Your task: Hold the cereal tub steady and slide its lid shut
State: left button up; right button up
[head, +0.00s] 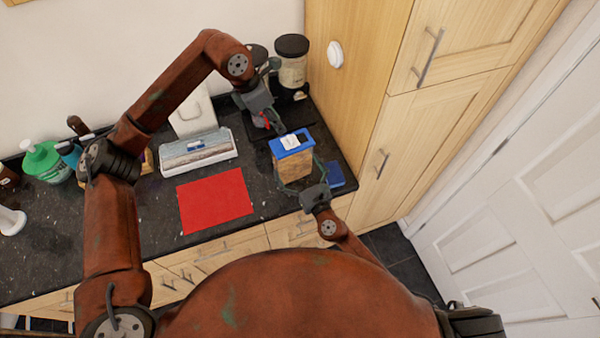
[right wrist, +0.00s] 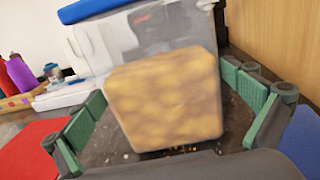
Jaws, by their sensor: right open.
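The cereal tub (head: 292,166) stands upright on the dark granite counter, clear-walled with tan cereal inside. Its blue top (head: 278,149) carries a white and dark patch; I cannot tell how far the lid is slid. In the right wrist view the tub (right wrist: 165,105) is between the fingers of my right gripper (right wrist: 163,92), with gaps on both sides. In the head view my right gripper (head: 298,188) is open at the tub's near side. My left gripper (head: 272,124) is just behind and left of the tub's top, apart from it; its finger opening is unclear.
A red mat (head: 215,200) lies left of the tub. A blue flat item (head: 335,174) lies to its right. The tall wooden cupboard (head: 345,95) bounds the right side.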

jog(key=shift+x, duration=1.4)
pick_arm(q)
jog(key=shift+c, duration=0.3)
pick_arm(e)
jog(key=c, duration=1.2)
pick_arm(q)
jog(key=shift+a+f, duration=0.25)
jog(key=shift+a, duration=0.1)
jog(key=c, duration=0.3)
pick_arm(e)
jog(key=shift+d, duration=0.1)
jog(key=shift+c, duration=0.2)
pick_arm(q)
jog(key=a+h, duration=0.1)
jog(key=s+a+f, duration=0.1)
jog(key=a+h, duration=0.1)
jog(key=a, duration=0.1)
jog(key=shift+s+f+h, duration=0.15)
jog(key=shift+f+h, duration=0.15)
jog(key=shift+f, duration=0.05)
grip_shut()
jog(key=s+a, duration=0.1)
jog(key=a+t+h, duration=0.1)
jog(key=a, duration=0.1)
jog(key=s+a+h, duration=0.1)
jog(key=a, duration=0.1)
jog(key=shift+s+t, duration=0.35)
jog(key=shift+t, duration=0.05)
